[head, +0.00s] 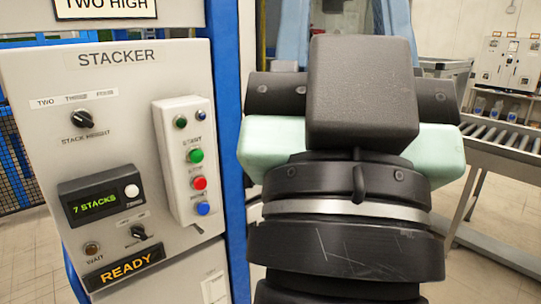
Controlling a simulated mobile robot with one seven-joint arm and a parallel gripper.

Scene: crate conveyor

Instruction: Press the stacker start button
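The stacker panel (130,210) is a grey box on the left, with "STACKER" across its top. A raised white button box (187,160) on its right side carries a column of buttons. The green start button (195,156) has a label above it that seems to read START. The red button (200,183) and the blue button (203,208) are below it. My gripper (360,95), seen from behind with black and mint-green housings, is right of the button box and apart from it in the picture. Its fingers are hidden, so open or shut cannot be seen.
The panel has a stack height knob (82,119), a display (100,200) reading "7 STACKS" and a "READY" sign (125,268). A blue post (228,130) stands along its right edge. A roller conveyor (505,137) is at the right. My arm hides the centre background.

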